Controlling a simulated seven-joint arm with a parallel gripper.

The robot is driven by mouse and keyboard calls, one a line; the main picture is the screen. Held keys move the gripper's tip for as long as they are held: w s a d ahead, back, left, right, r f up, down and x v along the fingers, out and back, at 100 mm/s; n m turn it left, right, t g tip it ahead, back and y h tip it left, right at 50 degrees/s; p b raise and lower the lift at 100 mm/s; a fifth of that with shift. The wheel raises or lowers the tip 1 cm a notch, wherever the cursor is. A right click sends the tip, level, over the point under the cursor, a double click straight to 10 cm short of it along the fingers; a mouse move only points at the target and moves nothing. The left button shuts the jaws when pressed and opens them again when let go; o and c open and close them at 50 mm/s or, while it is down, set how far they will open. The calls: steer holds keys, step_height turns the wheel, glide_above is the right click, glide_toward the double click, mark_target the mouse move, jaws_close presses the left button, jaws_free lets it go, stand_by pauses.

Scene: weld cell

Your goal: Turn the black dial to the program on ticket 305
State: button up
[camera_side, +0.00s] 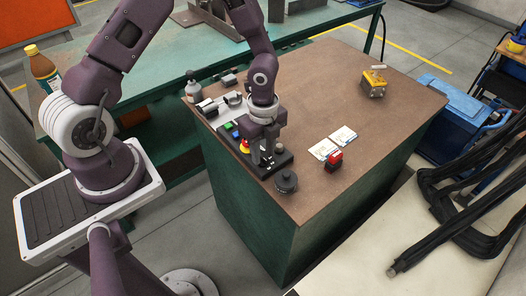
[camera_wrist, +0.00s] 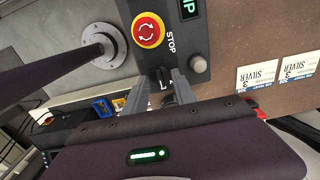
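The black dial (camera_wrist: 161,76) sits on the dark control box (camera_wrist: 209,30), between the tips of my gripper (camera_wrist: 162,78) in the wrist view. My gripper's two grey fingers stand apart on either side of the dial, and I see no clear grip on it. In the side view my gripper (camera_side: 265,158) points down over the control box and hides the dial. Two tickets lie on the brown bench top: one (camera_wrist: 257,77) and another (camera_wrist: 297,68). Both read SILVER 3, upside down. Their small numbers are too small to read surely. They also show in the side view (camera_side: 322,149) (camera_side: 343,136).
A red-and-yellow stop button (camera_wrist: 148,30) and a grey knob (camera_wrist: 197,63) flank the dial. A round black part (camera_side: 286,183) and a red object (camera_side: 334,161) stand near the box. A yellow device (camera_side: 373,84) is farther back.

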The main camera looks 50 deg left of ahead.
mark_target(263, 157)
step_height(263, 157, up, 7)
steer(key=shift+f, duration=0.2)
